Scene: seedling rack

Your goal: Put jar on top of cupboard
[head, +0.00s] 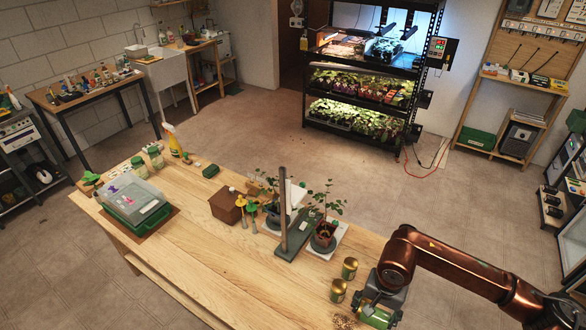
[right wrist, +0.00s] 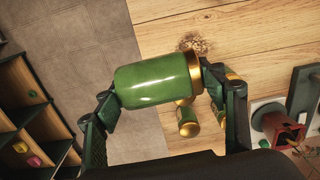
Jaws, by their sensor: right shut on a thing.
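A green jar (right wrist: 150,81) with a gold lid is held between the fingers of my right gripper (right wrist: 162,92), one finger near each end, in the right wrist view. The jar lies sideways in that picture. In the head view the jar (head: 376,317) shows at the bottom right in my right gripper (head: 378,306), by the table's near right edge. Its height above the table is hard to tell. A dark open cupboard (head: 570,205) with shelves stands at the right edge; its top is only partly seen. My left gripper is not in view.
Two small gold-lidded jars (head: 349,268) stand on the wooden table (head: 215,265) beside my right gripper. Potted plants (head: 322,238), a brown box (head: 226,207) and a lidded green bin (head: 135,205) stand further left. Floor (head: 455,195) lies open between table and cupboard.

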